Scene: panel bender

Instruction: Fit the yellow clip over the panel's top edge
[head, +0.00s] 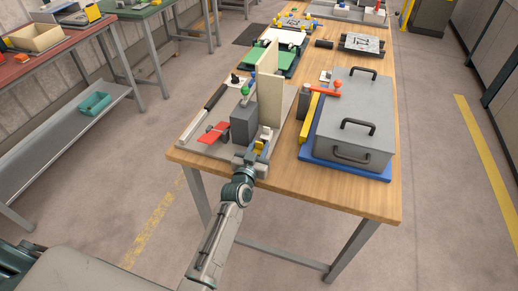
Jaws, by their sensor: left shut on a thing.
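The panel (271,80) is a thin cream board standing upright on the grey bender base (205,148), near the table's left edge. A grey block (243,126) with a green ball knob (245,91) stands at its near left side. My left gripper (258,150) is at the near end of the bender, low in front of the panel. It is shut on a small yellow piece (260,146), which looks like the clip and is partly hidden by the fingers. The clip is below the panel's top edge and apart from it. My right gripper is not in view.
A large grey lidded case (352,120) on a blue base stands to the right, with a yellow bar (310,115) and a red-handled clamp (323,88) beside it. A red piece (213,132) lies on the bender base. A green fixture (257,57) stands behind.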

